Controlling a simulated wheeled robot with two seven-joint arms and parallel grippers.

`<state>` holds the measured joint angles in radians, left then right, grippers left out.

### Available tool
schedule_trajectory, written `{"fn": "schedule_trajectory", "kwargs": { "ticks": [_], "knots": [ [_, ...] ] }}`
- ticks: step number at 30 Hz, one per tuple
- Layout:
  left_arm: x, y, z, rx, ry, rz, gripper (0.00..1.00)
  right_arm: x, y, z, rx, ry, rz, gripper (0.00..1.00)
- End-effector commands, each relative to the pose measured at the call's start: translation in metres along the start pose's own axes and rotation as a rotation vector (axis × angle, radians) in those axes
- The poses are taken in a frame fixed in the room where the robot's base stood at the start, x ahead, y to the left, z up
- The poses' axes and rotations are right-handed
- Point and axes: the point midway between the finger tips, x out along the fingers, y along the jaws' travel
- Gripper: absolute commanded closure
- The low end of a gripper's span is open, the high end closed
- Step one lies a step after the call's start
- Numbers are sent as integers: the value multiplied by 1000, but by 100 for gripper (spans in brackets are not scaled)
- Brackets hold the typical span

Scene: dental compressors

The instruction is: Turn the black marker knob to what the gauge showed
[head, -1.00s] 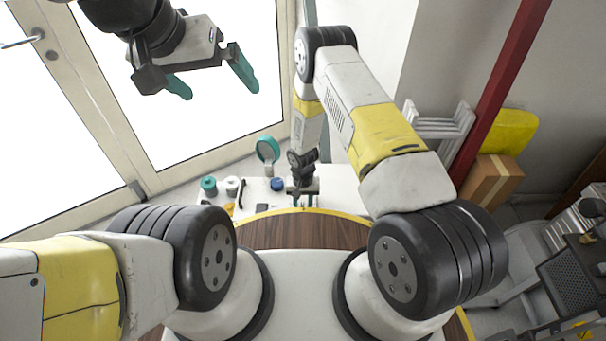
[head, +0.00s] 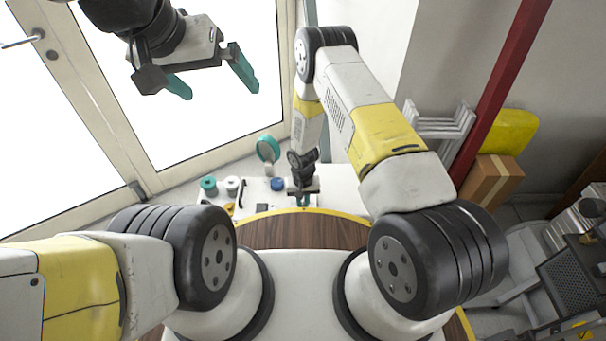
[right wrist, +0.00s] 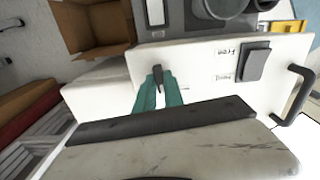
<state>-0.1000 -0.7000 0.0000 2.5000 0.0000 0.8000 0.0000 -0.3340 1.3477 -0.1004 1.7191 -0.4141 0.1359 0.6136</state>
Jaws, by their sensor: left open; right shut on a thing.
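The black marker knob (right wrist: 158,74) is a small dark pointer on the white panel in the right wrist view. My right gripper (right wrist: 160,92) is shut on it, with teal fingers on either side. In the head view the right gripper (head: 303,200) is low over the white worktop, and the knob there is too small to make out. My left gripper (head: 213,80) is open and empty, high up in front of the glazed door. I cannot make out a gauge reading in either view.
The white panel (right wrist: 205,82) bears handwritten labels, a dark rocker switch (right wrist: 253,64) and a black handle (right wrist: 296,95). On the worktop are a teal-rimmed round thing (head: 268,141), a teal spool (head: 208,183) and a blue round item (head: 277,184). A cardboard box (right wrist: 95,25) is beyond the panel.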

Motion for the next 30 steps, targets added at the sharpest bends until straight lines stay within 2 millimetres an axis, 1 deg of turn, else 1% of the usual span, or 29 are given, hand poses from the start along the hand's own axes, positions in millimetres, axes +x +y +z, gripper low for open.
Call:
{"fn": "schedule_trajectory", "kwargs": {
  "ticks": [18, 24, 30],
  "knots": [
    [0, 0, 0, 0, 0, 0, 0, -1, 0, 0, -495, -1, 0, 100],
    [0, 0, 0, 0, 0, 0, 0, -1, 0, 0, -606, -1, 0, 100],
    [0, 0, 0, 0, 0, 0, 0, -1, 0, 0, -668, -1, 0, 100]
  ]
}}
